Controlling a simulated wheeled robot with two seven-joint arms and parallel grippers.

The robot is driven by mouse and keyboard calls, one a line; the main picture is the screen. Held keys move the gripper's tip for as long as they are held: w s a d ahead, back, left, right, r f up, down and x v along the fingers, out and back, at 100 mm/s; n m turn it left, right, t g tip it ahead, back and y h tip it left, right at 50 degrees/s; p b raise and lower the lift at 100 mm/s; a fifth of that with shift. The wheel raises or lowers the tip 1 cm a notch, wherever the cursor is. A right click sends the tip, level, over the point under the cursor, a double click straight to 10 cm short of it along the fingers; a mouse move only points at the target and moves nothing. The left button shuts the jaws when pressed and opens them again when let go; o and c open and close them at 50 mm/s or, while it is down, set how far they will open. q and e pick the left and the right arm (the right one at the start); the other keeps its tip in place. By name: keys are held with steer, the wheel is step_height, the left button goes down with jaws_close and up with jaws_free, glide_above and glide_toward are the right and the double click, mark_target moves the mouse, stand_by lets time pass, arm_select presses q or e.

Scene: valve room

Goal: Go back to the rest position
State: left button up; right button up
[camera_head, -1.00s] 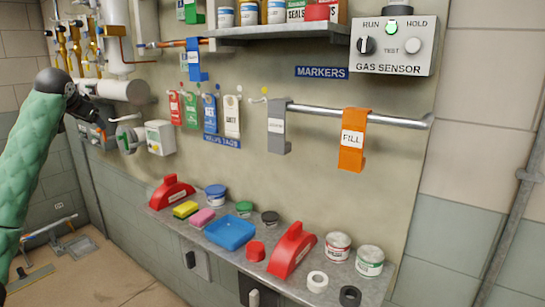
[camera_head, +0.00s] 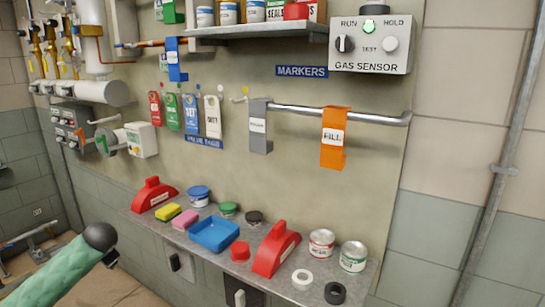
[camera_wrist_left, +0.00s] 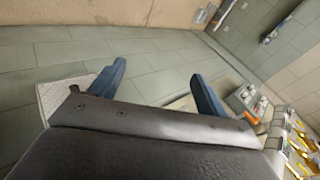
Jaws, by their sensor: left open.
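My left gripper (camera_wrist_left: 160,85) shows in the left wrist view with its two blue fingers spread apart and nothing between them. Beyond the fingers are grey wall tiles and a strip of tan floor. In the head view only my green left arm comes in at the lower left, ending in a dark joint; its gripper is outside that view. My right gripper is in neither view.
A shelf (camera_head: 330,283) along the wall holds red covers (camera_head: 275,250), a blue tray (camera_head: 214,235), cans (camera_head: 321,243) and tape rolls. Above are hanging tags (camera_head: 190,115), a rail with grey and orange markers (camera_head: 334,137), and a gas sensor (camera_head: 371,44). Pipes and valves (camera_head: 75,92) stand at left.

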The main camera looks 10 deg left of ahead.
arm_select(q)
steer(key=s+d+f+m+g, duration=0.15)
steer(key=s+d+f, duration=0.25)
steer(key=s+f, duration=0.6)
steer(key=s+d+f+m, duration=0.2)
steer(key=s+d+f, duration=0.2)
steer(key=s+f, duration=0.65)
steer(key=s+d+f+m+g, duration=0.1)
steer(key=s+d+f, duration=0.4)
steer(key=s+f, duration=0.5)
steer(key=s+d+f+n+g+h, duration=0.1)
steer(key=s+d+f+n+h, duration=0.15)
steer(key=d, duration=0.65)
steer(key=s+d+f+n+h, duration=0.1)
steer(key=s+d+f+h, duration=0.2)
steer(key=d, duration=0.6)
steer(key=s+d+n+h, duration=0.1)
steer(key=d+n+h, duration=0.1)
steer(key=d, duration=1.6)
steer(key=shift+s+d+n, duration=0.15)
steer(key=shift+d+n, duration=0.1)
steer(key=shift+n, duration=0.05)
steer(key=shift+s, duration=0.1)
